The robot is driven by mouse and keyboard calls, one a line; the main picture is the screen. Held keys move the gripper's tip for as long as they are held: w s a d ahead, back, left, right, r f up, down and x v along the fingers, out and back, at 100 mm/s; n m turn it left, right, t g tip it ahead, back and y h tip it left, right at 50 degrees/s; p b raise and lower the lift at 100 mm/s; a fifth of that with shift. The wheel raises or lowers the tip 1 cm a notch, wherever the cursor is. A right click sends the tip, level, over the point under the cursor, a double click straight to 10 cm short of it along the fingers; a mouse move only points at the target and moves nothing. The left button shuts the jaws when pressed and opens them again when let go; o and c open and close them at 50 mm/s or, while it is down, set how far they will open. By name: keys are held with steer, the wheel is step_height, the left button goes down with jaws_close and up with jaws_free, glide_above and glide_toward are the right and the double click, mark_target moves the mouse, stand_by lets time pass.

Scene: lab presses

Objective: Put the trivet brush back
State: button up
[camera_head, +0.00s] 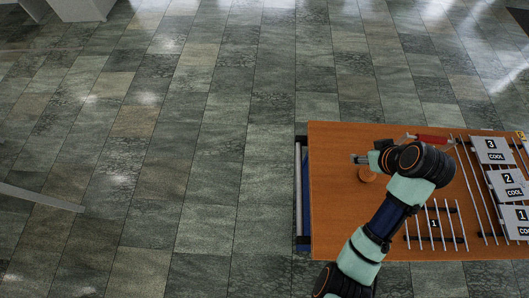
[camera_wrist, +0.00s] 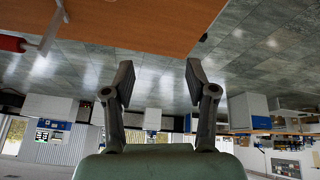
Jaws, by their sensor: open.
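A red-handled tool (camera_head: 430,139), possibly the trivet brush, lies near the far edge of the wooden table (camera_head: 335,215). A red roller-like part with a metal bracket (camera_wrist: 12,43) shows at the upper left of the wrist view and may be the same tool. My gripper (camera_head: 358,159) is over the table's left half, pointing left. In the wrist view its two fingers (camera_wrist: 158,80) are spread with nothing between them.
A metal rack marked 1 (camera_head: 435,223) stands right of my arm. Long metal rods (camera_head: 475,190) and grey COOL plates marked 3 (camera_head: 491,150), 2 (camera_head: 508,184) and 1 (camera_head: 520,220) fill the right side.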

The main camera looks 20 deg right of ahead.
steer(key=w+a+r+t, duration=0.2)
steer(key=w+a, duration=0.4)
steer(key=a, duration=0.5)
steer(key=s+a+r+t, duration=0.1)
steer(key=a+r, duration=0.4)
steer(key=a, duration=0.7)
steer(key=s+a+r+t+y, duration=0.1)
steer(key=a+r+t, duration=0.3)
steer(key=a, duration=0.9)
steer(key=shift+s+a+r+n, duration=0.2)
steer(key=shift+a+r+n, duration=0.15)
steer(key=shift+r, duration=0.35)
